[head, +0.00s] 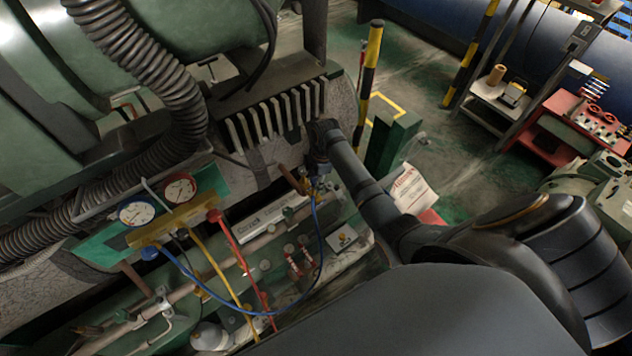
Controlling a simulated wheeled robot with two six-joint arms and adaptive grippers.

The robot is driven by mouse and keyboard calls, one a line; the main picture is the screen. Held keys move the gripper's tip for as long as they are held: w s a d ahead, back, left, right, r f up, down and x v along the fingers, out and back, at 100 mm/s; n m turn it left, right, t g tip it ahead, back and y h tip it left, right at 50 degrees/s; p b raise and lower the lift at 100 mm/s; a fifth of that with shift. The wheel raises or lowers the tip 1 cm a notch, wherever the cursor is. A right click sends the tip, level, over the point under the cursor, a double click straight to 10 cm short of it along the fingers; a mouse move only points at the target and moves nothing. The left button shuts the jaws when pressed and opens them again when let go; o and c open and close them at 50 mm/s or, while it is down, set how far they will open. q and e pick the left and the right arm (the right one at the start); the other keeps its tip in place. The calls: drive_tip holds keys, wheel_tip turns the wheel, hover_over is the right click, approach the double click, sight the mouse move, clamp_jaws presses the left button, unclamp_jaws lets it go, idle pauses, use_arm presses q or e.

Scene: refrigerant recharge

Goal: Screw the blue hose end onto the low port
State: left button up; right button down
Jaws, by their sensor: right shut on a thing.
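The blue hose (319,240) hangs in a loop from the blue-knobbed side of the gauge manifold (178,222) up to my right gripper. My right gripper (318,172) points down beside the machine and is shut on the blue hose end (314,187). A copper-coloured pipe stub (292,179) and small brass fittings are close by the gripper. The low port is not clearly told apart there, and I cannot tell whether the hose end touches it. My left gripper is not in view.
A yellow hose (207,272) and a red hose (240,258) hang from the manifold. A thick ribbed conduit (150,60) and a finned block (272,115) crowd the upper left. A striped post (370,70) stands behind. A red cart (570,140) is at right.

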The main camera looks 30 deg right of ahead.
drive_tip(key=shift+s+f+b, duration=0.1)
drive_tip(key=shift+f+b, duration=0.3)
drive_tip(key=shift+f, duration=0.25)
drive_tip(key=shift+f+b, duration=0.45)
drive_tip(key=shift+b, duration=0.05)
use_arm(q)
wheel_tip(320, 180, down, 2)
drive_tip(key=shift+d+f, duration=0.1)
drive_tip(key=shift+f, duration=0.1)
use_arm(e)
drive_tip(key=shift+r, duration=0.1)
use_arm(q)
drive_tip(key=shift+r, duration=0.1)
use_arm(e)
drive_tip(key=shift+r+p, duration=0.1)
drive_tip(key=shift+p, duration=0.35)
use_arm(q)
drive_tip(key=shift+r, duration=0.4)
